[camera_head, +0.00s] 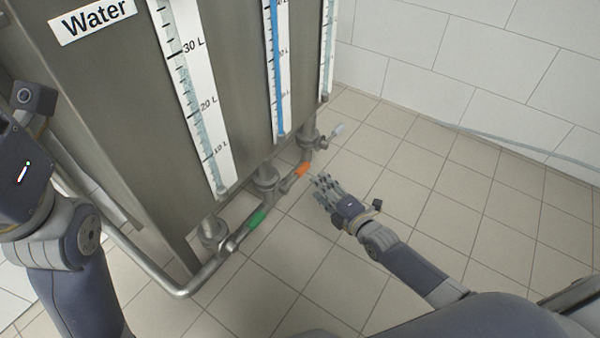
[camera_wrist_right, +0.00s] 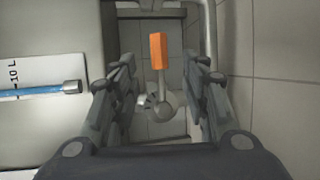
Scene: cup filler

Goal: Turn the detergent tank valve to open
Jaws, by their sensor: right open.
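Several valves sit on the pipe along the foot of the steel tanks. The orange valve handle (camera_head: 302,169) is just left of my right gripper (camera_head: 320,188). In the right wrist view the orange handle (camera_wrist_right: 159,52) stands upright on its round metal stem, framed between the two fingers of my right gripper (camera_wrist_right: 162,90). Those fingers are open and hold nothing. A green handle (camera_head: 257,219) is nearer, and a pale handle (camera_head: 338,130) is farther back. No detergent label is readable. My left arm is at the left; its fingers do not show.
The steel tank (camera_head: 110,90) with a Water label (camera_head: 92,18) fills the upper left. A blue-filled gauge (camera_head: 276,70) stands on the tank front. A pipe (camera_head: 150,273) runs low along the tanks. The tiled floor (camera_head: 450,210) to the right is clear up to the wall (camera_head: 480,60).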

